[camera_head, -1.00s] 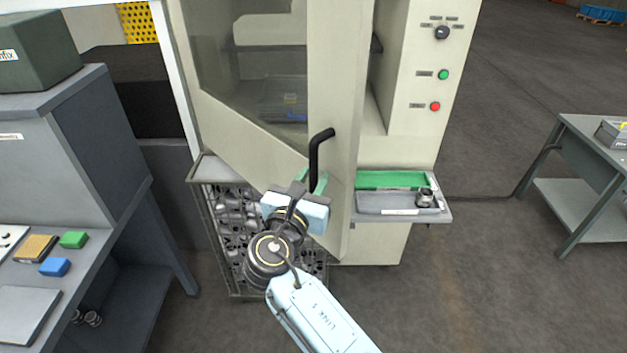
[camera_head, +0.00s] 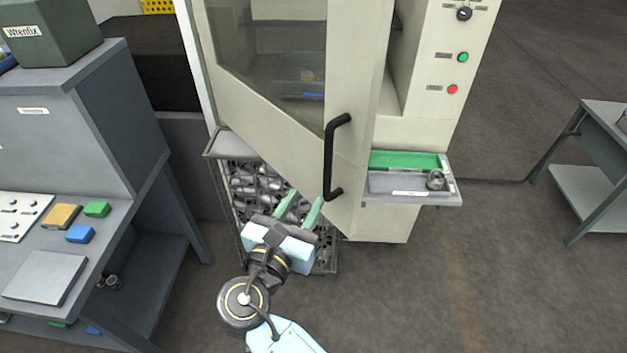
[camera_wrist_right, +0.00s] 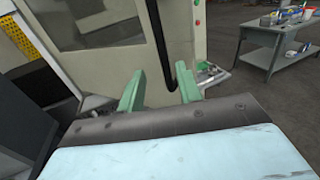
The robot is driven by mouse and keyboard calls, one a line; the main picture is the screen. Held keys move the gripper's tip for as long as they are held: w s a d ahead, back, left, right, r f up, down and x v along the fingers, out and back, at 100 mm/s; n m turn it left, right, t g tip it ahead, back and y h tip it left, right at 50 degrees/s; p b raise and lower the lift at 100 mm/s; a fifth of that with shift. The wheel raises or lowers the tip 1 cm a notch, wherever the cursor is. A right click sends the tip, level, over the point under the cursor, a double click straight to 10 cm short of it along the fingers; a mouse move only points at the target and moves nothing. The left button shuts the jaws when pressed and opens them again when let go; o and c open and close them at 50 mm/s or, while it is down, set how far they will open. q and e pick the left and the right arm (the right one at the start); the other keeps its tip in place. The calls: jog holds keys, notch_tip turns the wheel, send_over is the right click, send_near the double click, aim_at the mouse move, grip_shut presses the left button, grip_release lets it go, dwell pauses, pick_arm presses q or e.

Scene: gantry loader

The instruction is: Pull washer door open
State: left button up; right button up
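The washer door (camera_head: 290,130) is a cream panel with a large window, standing ajar at an angle to the washer body (camera_head: 425,118). Its black bar handle (camera_head: 328,160) runs upright near the door's free edge. My right gripper (camera_head: 299,205) is open and empty, with green fingers apart, just left of and below the handle's lower end. In the right wrist view, the handle (camera_wrist_right: 160,45) comes down between and beyond the open fingers (camera_wrist_right: 160,90), nearer the right one; I see no grip on it. My left gripper is not in view.
A rack of metal parts (camera_head: 240,222) stands below the door. A shelf with a green and a grey tray (camera_head: 380,183) juts out right of the door. A grey workbench (camera_head: 150,205) stands at left and a grey table (camera_head: 590,185) at right. The floor between is clear.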

jog(key=shift+v, duration=0.8)
